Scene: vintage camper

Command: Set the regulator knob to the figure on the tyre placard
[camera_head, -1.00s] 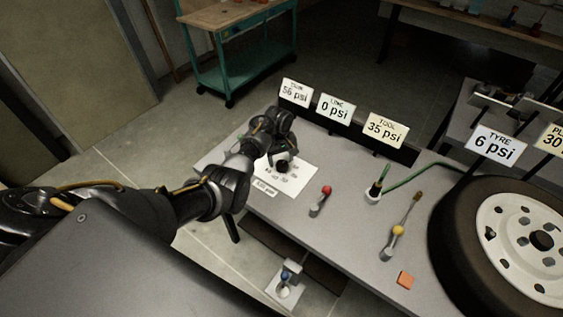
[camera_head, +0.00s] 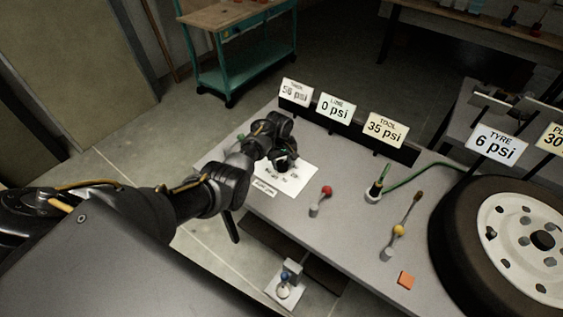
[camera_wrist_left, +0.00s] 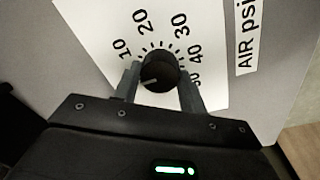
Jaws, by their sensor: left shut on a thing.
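The black regulator knob (camera_wrist_left: 161,68) stands on a white dial sheet (camera_wrist_left: 93,18) numbered 10 to 50. In the left wrist view its pale pointer mark faces lower left, below the 10. My left gripper (camera_head: 284,160) is shut on the knob, one finger on each side; in the head view it covers most of the knob. The tyre placard sign (camera_head: 554,138) is cut off at the right edge; "PL" and "30" show. My right gripper is out of view.
Signs read tank 56 psi (camera_head: 295,92), line 0 psi (camera_head: 336,108), tool 35 psi (camera_head: 386,129) and tyre 6 psi (camera_head: 496,145). A red-tipped lever (camera_head: 326,191), a yellow-balled lever (camera_head: 398,230) and a wheel (camera_head: 455,235) occupy the bench to the right.

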